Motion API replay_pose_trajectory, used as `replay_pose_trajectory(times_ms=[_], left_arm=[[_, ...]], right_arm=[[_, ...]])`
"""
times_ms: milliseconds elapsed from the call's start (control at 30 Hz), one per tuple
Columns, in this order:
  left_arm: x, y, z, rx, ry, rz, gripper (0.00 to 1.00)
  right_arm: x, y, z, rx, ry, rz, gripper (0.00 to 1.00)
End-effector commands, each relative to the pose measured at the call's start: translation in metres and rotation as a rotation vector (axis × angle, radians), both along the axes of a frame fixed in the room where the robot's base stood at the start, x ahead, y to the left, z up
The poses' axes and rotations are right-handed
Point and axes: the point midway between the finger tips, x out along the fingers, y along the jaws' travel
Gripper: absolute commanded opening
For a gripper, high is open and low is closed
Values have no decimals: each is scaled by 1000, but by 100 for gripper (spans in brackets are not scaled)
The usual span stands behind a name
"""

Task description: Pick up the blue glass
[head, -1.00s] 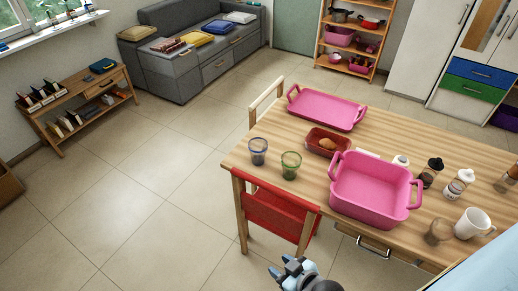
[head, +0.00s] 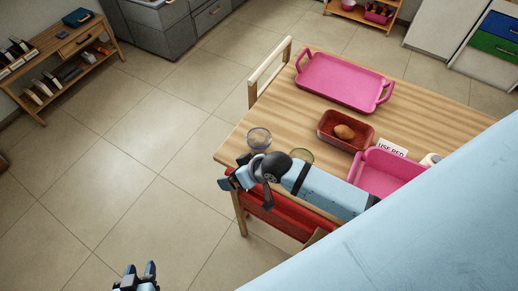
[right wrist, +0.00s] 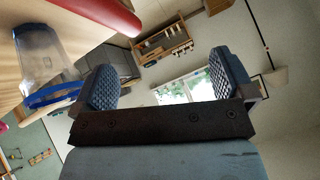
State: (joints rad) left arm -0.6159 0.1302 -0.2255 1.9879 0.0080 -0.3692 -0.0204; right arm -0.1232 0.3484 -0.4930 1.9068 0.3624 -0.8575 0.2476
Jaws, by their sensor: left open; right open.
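The clear glass with a blue rim (head: 259,137) stands at the near left corner of the wooden table (head: 440,92). My right arm reaches across from the right, and its gripper (head: 230,181) is just in front of this glass, partly covering its lower part. In the right wrist view, the right gripper (right wrist: 164,82) is open with nothing between its fingers. The blue-rimmed glass (right wrist: 42,55) is there outside the left-hand finger, not between the two. My left gripper (head: 140,270) is open and empty at the bottom left, over the floor.
A green glass (head: 301,155) stands right of the blue one, partly hidden by my right arm. A red tray with bread (head: 328,134), a pink tray (head: 345,85) and a pink tub (head: 385,180) are on the table. A red chair (head: 275,212) is at the front edge.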

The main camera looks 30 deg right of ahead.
Motion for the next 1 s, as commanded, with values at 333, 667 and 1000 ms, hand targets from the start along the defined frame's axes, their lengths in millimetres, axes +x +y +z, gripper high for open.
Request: replay_pose_trajectory(times_ms=[333,667,1000], left_arm=[[-4,-1,-33,2,9,-8,43],[-3,-4,-51,-3,7,-13,43],[-1,-4,-53,-3,2,-13,43]], right_arm=[[64,-27,15,-159,306,47,100],[98,-98,53,-387,556,-64,100],[104,-123,56,-459,633,-119,100]])
